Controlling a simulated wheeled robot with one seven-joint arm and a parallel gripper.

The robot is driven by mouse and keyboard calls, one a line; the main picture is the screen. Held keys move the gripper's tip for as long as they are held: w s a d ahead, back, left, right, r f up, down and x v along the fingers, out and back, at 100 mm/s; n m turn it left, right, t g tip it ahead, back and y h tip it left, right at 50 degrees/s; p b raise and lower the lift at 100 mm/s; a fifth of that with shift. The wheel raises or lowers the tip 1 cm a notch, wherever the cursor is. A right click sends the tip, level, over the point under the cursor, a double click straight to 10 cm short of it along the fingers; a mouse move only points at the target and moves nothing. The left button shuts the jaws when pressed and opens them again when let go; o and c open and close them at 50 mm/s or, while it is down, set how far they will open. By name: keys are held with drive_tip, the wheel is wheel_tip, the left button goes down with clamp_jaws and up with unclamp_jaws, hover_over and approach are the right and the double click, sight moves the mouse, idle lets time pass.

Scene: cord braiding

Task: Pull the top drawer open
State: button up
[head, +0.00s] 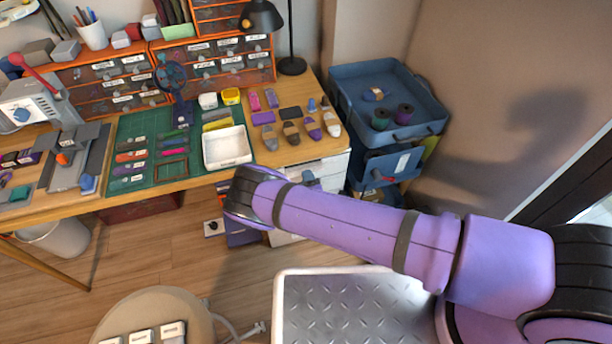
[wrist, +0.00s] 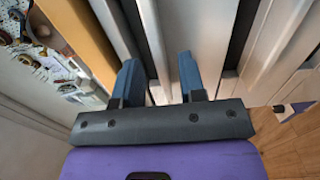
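The white drawer unit (head: 334,168) stands under the right end of the wooden desk. My arm covers much of its front in the head view. In the wrist view, long pale drawer fronts and bars run past the fingers with dark gaps between them. The top drawer's front (wrist: 112,24) appears to be the pale panel nearest the wooden desk edge (wrist: 75,35). My gripper (wrist: 158,68) has its two blue fingers apart, close to these fronts. A pale bar shows between the fingers, with space around it. I cannot tell whether either finger touches it. In the head view my gripper is not clearly visible.
Blue bins (head: 390,95) stand right of the drawer unit. The desk top (head: 205,182) carries a green mat, a white tray (head: 227,147) and several small items. A round stool (head: 155,310) and a metal-topped platform (head: 340,305) stand in front, with some open floor between.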

drive_tip(key=shift+x, duration=0.95)
